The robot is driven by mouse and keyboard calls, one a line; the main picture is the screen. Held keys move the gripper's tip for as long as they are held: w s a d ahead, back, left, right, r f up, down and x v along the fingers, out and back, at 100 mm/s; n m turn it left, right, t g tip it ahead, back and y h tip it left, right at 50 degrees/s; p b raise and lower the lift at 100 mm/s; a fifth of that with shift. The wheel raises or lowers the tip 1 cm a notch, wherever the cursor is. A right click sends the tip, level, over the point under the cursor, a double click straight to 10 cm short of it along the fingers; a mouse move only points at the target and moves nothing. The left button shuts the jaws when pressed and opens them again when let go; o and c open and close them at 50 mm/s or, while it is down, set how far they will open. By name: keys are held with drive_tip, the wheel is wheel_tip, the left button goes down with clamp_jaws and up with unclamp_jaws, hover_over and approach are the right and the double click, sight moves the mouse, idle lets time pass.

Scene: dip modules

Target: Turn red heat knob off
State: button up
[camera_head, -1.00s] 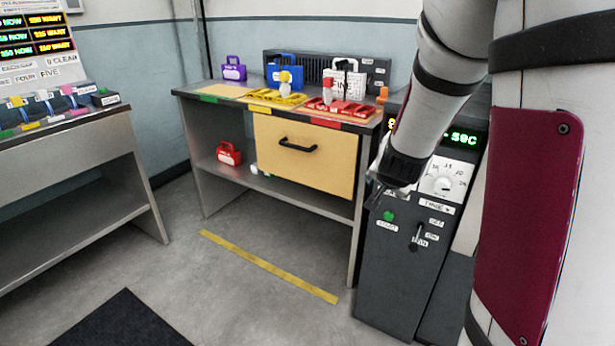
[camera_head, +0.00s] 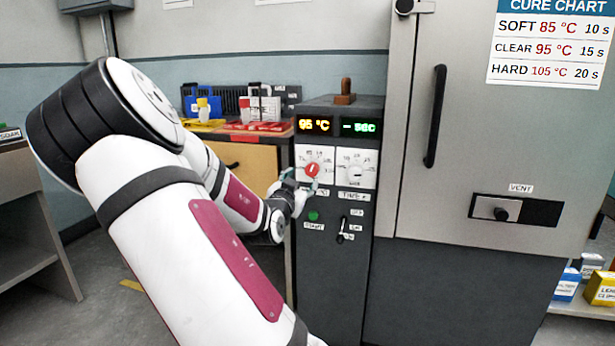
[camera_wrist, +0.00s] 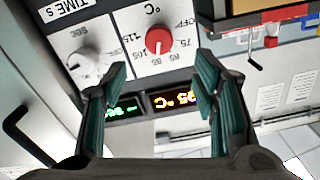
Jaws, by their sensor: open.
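The red heat knob (camera_head: 312,169) sits on a white dial plate at the upper left of the dark control panel (camera_head: 330,270). The orange display (camera_head: 314,124) above it reads 95 °C. In the wrist view the red knob (camera_wrist: 158,40) is upside down, beyond the fingertips and between their lines, with OFF marked on its dial. My gripper (camera_wrist: 160,75) is open and empty, and its fingers appear apart from the knob. In the head view my gripper (camera_head: 298,182) is just left of and below the knob, partly overlapping its dial.
The white time knob (camera_head: 355,173) is right of the red one, below a green SEC display (camera_head: 359,127). A green start button (camera_head: 313,216) and a lever (camera_head: 342,230) are lower on the panel. A grey cabinet door with a black handle (camera_head: 435,115) stands to the right.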

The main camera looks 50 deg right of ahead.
sight(311, 170)
drive_tip(key=b+x, duration=0.2)
drive_tip(key=x, duration=0.8)
drive_tip(key=shift+d+b, duration=0.3)
drive_tip(key=shift+b, duration=0.1)
drive_tip(key=shift+c, duration=0.6)
drive_tip(key=c, duration=1)
